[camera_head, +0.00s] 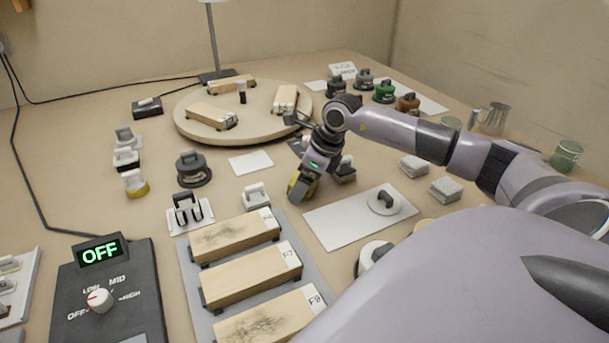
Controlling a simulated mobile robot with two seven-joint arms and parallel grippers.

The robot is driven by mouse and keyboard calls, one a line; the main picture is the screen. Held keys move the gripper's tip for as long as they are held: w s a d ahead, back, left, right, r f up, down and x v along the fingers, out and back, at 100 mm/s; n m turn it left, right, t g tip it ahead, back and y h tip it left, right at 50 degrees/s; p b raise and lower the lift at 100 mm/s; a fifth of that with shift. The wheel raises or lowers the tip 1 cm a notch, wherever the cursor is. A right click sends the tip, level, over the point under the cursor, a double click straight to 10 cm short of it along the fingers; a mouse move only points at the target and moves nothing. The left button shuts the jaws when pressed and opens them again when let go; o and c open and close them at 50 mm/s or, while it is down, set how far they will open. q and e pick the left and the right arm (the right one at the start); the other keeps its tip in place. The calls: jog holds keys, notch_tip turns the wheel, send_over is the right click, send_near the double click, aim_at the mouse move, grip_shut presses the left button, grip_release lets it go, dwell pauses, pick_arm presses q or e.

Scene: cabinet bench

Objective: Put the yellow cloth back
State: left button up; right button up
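My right gripper (299,190) reaches in from the right and points down at the middle of the bench, just beyond the wooden blocks. A small yellow piece (293,183), which may be the yellow cloth, shows at its fingers. The fingers partly hide it, and I cannot tell whether they are closed on it or only beside it. Another small item with a pale handle and a yellow base (137,187) stands at the left, in front of a black-based one (125,160). My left gripper is not in view.
A round wooden turntable (255,128) holds several blocks at the back. Wooden blocks (235,238) lie on a grey tray in front. A control box (100,251) reads OFF. A white board (335,228) bears a handled disc (386,201). Handled pots (384,92) stand back right.

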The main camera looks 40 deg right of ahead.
jog(key=v, duration=1.2)
jog(key=shift+r+p, duration=0.15)
jog(key=shift+p, duration=0.25)
jog(key=shift+s, duration=0.1)
